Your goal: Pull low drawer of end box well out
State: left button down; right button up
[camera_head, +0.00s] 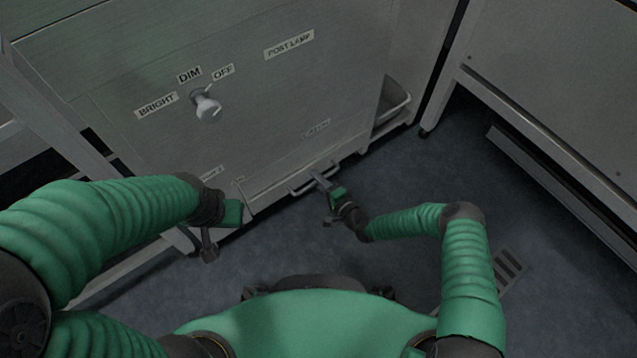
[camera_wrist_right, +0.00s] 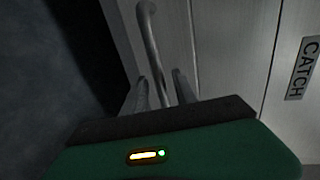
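The end box (camera_head: 290,85) is a grey cabinet with a low drawer (camera_head: 275,190) along its bottom edge. A bar handle (camera_head: 300,190) is on the drawer's front; the bar also shows in the right wrist view (camera_wrist_right: 150,40). My right gripper (camera_head: 318,175) is at this handle. In the right wrist view its two fingers (camera_wrist_right: 161,90) stand on either side of the bar; whether they press on it is unclear. My left gripper (camera_head: 209,250) hangs low at the left, apart from the handle; its finger opening is unclear. The drawer looks shut or nearly so.
A knob (camera_head: 207,106) sits on the box front among BRIGHT, DIM and OFF labels. A POST LAMP label (camera_head: 289,45) is higher up. A CATCH label (camera_wrist_right: 303,68) is near the handle. A grey bin (camera_head: 393,108) is at the box's right. Floor (camera_head: 400,170) before the drawer is mostly clear.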

grip_shut()
dwell(1.4)
